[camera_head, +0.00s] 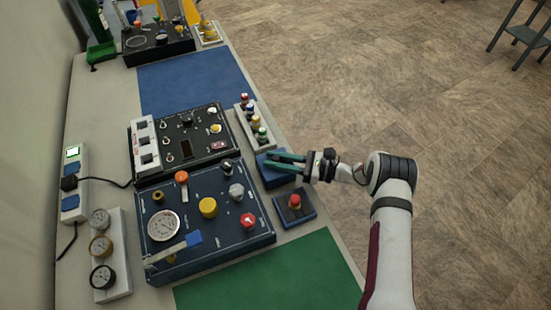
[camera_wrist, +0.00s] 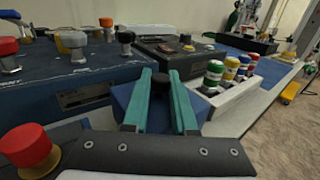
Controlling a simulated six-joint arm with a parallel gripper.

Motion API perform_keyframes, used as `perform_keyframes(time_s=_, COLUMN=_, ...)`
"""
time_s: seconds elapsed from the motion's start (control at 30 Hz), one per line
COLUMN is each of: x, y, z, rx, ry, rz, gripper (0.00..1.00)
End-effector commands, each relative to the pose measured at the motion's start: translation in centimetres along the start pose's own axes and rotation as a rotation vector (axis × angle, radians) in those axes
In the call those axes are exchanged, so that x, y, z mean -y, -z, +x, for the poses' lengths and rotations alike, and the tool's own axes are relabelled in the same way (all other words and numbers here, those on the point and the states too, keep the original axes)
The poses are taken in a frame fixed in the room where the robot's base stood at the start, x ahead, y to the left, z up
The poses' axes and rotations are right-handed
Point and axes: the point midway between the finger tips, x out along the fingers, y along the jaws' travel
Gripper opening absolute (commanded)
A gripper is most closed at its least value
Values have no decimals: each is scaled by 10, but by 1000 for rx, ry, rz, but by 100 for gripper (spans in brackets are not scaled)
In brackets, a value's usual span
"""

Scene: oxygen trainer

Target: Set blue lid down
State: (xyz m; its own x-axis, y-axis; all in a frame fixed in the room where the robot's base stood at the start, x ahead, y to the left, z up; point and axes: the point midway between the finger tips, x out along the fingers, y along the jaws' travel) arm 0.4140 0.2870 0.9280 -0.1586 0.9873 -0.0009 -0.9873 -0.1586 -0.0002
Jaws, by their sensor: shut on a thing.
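The blue lid (camera_head: 272,177) is at the right edge of the bench, beside the consoles. It also shows in the wrist view (camera_wrist: 121,96), on both sides of my fingers. My gripper (camera_head: 283,160) reaches it from the right with two teal fingers. In the wrist view, my gripper (camera_wrist: 162,78) is shut on the black knob of the lid (camera_wrist: 161,77). The fingers hide the middle of the lid. I cannot tell whether its underside rests on something.
A blue box with a red button (camera_head: 294,203) is just in front of the lid. A white rack of coloured bottles (camera_head: 253,123) stands behind it. A navy console with a gauge (camera_head: 208,245) lies to its left. Blue (camera_head: 190,82) and green (camera_head: 275,275) mats are clear.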

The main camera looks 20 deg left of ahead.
Motion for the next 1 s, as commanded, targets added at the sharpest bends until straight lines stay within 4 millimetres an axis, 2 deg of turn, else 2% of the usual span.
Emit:
perform_keyframes(time_s=0.3, x=0, y=3, z=0, rx=0, ry=0, rz=-1, gripper=0)
perform_keyframes(time_s=0.33, x=0, y=3, z=0, rx=0, ry=0, rz=-1, gripper=27)
perform_keyframes(time_s=0.5, x=0, y=3, z=0, rx=0, ry=0, rz=-1, gripper=56)
perform_keyframes(time_s=0.8, x=0, y=-1, z=0, rx=0, ry=0, rz=-1, gripper=56)
perform_keyframes(time_s=0.87, x=1, y=0, z=-10, rx=0, ry=3, rz=0, gripper=56)
perform_keyframes(time_s=1.0, x=2, y=0, z=-49, rx=0, ry=6, rz=-2, gripper=56)
